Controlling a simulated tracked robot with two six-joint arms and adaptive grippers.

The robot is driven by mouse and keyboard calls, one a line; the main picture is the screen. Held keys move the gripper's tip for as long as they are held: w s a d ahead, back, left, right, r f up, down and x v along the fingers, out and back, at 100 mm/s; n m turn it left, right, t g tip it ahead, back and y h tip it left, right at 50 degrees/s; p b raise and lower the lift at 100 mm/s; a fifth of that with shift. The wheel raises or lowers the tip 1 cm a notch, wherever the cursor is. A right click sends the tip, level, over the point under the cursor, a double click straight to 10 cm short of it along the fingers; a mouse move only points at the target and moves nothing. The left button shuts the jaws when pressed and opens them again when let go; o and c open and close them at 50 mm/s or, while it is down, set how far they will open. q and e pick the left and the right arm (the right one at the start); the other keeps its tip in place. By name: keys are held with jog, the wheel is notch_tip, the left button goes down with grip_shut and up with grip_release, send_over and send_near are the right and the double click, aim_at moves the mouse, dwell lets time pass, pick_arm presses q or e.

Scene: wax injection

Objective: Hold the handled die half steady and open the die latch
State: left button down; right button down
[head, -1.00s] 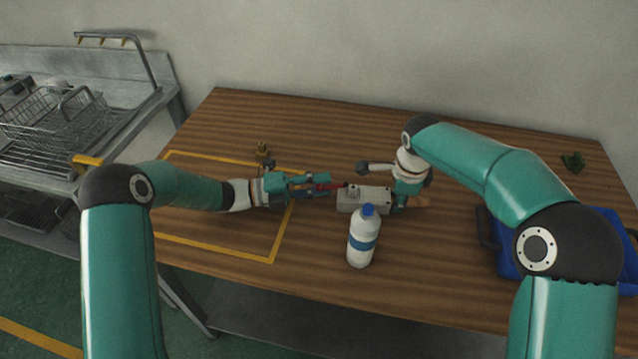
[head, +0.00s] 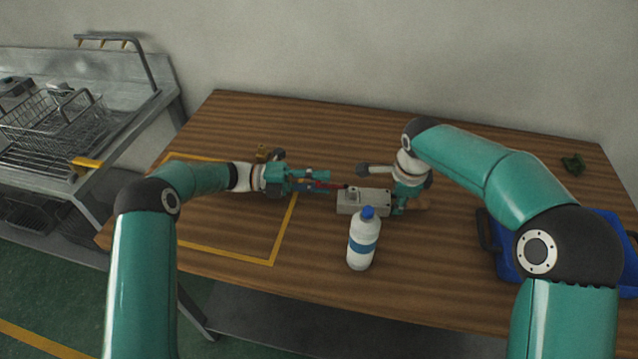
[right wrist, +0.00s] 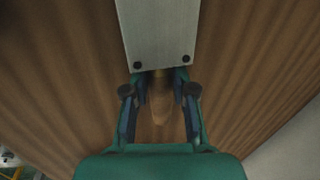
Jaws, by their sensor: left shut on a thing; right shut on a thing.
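The die is a light grey block (head: 363,202) lying on the table near its middle. Its near end with two dark screws shows in the right wrist view (right wrist: 160,35). A wooden handle (right wrist: 160,103) sticks out of that end. My right gripper (right wrist: 160,79) is shut on the handle, right beside the block; it also shows in the head view (head: 402,203). My left gripper (head: 321,186) is shut on the lever. Its fingers hide part of it.
A white bottle with a blue cap (head: 363,240) stands close in front of the die. A blue crate (head: 506,262) is at the right. A small brass object (head: 262,151) lies behind my left gripper. A yellow outline (head: 225,256) marks the left table area.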

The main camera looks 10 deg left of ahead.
pick_arm(q)
jog(key=shift+r, duration=0.15)
jog(key=c, duration=0.9)
grip_release()
notch_tip(320, 180, up, 10)
jog(key=shift+r, duration=0.1)
pick_arm(e)
jog(key=shift+s+f, duration=0.2)
pick_arm(q)
jog(key=shift+a, duration=0.1)
jog(key=shift+w+f, duration=0.1)
jog(key=shift+f, duration=0.15)
pick_arm(e)
jog(key=c, duration=1)
grip_release()
jog(key=shift+w, duration=0.1)
jog(key=shift+o, duration=0.7)
jog(key=shift+r, duration=0.15)
